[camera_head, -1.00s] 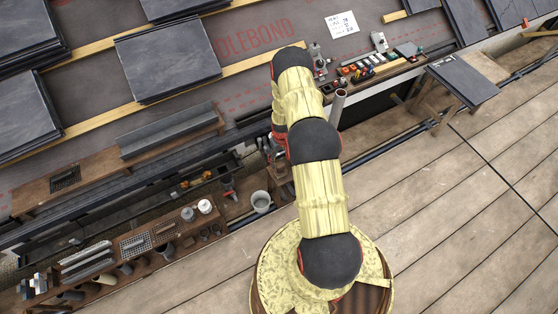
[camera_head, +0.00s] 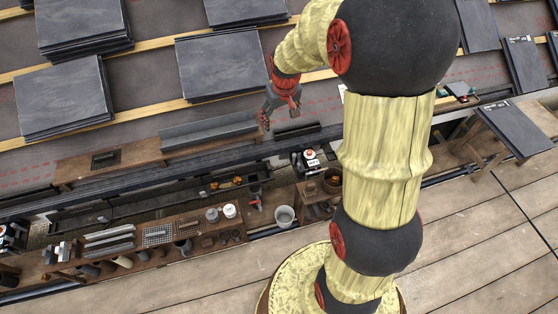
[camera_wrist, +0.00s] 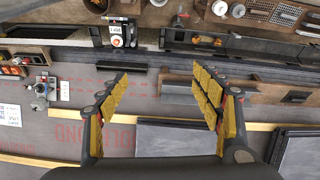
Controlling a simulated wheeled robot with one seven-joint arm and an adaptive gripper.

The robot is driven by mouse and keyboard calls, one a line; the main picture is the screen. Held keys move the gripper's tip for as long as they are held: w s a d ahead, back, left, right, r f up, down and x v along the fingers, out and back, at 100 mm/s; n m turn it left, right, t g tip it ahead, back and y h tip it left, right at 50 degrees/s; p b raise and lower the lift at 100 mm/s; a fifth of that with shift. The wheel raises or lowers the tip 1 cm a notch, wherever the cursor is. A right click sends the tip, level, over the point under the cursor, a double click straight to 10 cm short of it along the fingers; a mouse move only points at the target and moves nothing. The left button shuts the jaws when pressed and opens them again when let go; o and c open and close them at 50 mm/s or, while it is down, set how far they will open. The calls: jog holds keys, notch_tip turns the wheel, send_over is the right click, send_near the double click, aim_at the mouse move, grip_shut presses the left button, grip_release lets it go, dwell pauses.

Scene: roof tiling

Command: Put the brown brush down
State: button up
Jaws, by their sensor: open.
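My gripper (camera_head: 281,114) is raised over the roof side of the bench, beside the long grey trough. In the wrist view my gripper (camera_wrist: 160,80) has its two yellow-padded fingers spread wide, with nothing between them. I cannot make out a brown brush for certain in either view. A dark narrow bar (camera_head: 297,129) lies on the ledge just below and right of my gripper; it also shows in the wrist view (camera_wrist: 122,66), beyond the left finger. Whether it is the brush I cannot tell.
Slate stacks (camera_head: 62,97) lie on wooden battens at the upper left. The grey trough (camera_head: 208,130) rests on a plank. A lower shelf (camera_head: 165,250) holds racks and cups, with a grey bucket (camera_head: 285,216) to its right. A labelled device (camera_head: 311,159) stands near my arm.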

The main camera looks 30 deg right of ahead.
jog(key=s+a+r+t, duration=0.2)
jog(key=s+a+r, duration=0.85)
jog(key=r, duration=0.25)
jog(key=s+a+r, duration=0.2)
jog(key=s, duration=0.5)
jog(key=s+a+r+n+t, duration=0.1)
jog(key=s+a+r, duration=0.1)
jog(key=s, duration=0.5)
jog(key=shift+s+a+r+y, duration=0.15)
jog(key=shift+s+a+y, duration=0.2)
jog(key=shift+y, duration=0.05)
